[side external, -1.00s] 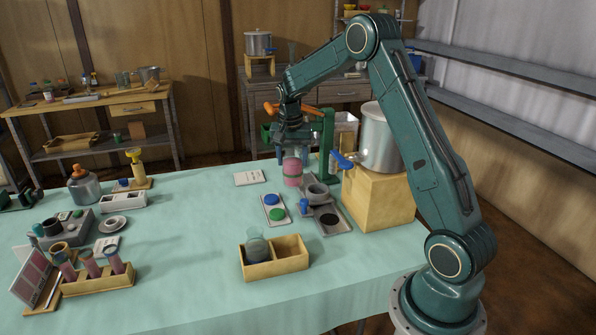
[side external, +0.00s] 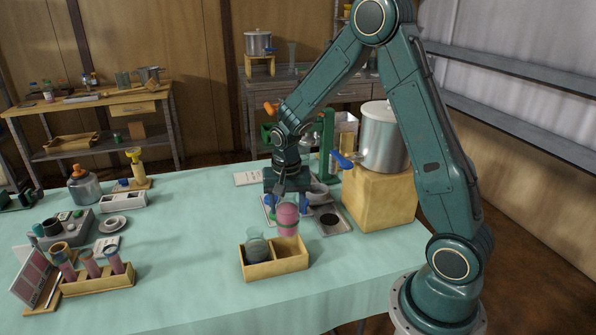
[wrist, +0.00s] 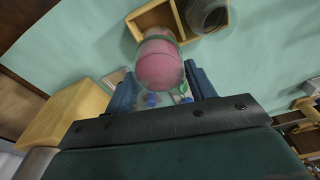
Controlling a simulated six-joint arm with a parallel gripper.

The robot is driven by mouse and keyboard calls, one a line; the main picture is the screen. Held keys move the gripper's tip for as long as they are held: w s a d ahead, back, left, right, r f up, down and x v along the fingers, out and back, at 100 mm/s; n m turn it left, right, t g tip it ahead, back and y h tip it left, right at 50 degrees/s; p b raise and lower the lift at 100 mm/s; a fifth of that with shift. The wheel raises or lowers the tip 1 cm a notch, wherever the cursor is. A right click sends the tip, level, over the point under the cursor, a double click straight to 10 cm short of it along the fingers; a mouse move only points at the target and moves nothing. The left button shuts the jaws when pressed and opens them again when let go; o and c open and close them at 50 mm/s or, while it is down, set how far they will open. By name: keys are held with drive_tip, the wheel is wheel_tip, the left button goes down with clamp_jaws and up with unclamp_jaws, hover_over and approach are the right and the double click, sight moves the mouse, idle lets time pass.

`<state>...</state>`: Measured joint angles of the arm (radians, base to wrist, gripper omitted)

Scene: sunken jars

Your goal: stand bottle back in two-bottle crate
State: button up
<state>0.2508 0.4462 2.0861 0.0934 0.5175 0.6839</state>
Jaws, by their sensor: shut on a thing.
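The bottle (side external: 287,220) is clear with pink contents and looks upright in the side view. My gripper (side external: 288,203) is shut on its upper part, and the wrist view shows the bottle (wrist: 158,64) between the blue fingers (wrist: 163,88). The wooden two-bottle crate (side external: 262,271) stands on the table just in front of and below the bottle. Its left compartment holds a bottle with dark contents (side external: 257,250); its right compartment looks empty. The pink bottle's base overlaps the crate's back right edge in the side view and appears above it.
A steel pot (side external: 383,140) on a wooden block (side external: 378,202) stands to the right. A grey tray (side external: 331,221) lies behind the crate at right. A wooden rack of pink tubes (side external: 98,278) is at left. The cloth in front of the crate is clear.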

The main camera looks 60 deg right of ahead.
sight(287, 197)
drive_tip(key=shift+a, duration=0.15)
drive_tip(key=shift+f, duration=0.25)
drive_tip(key=shift+f, duration=4.2)
drive_tip(key=shift+f, duration=0.5)
drive_tip(key=o, duration=1.4)
drive_tip(key=shift+s, duration=0.1)
drive_tip(key=shift+r, duration=0.1)
drive_tip(key=shift+s+a+r, duration=0.15)
drive_tip(key=shift+a+r, duration=0.05)
drive_tip(key=shift+r, duration=2.05)
drive_tip(key=shift+s+a+r, duration=0.15)
drive_tip(key=shift+a+r, duration=0.1)
drive_tip(key=shift+r, duration=2)
drive_tip(key=shift+s+a+r, duration=0.15)
drive_tip(key=shift+a+r, duration=0.05)
drive_tip(key=shift+r, duration=2.05)
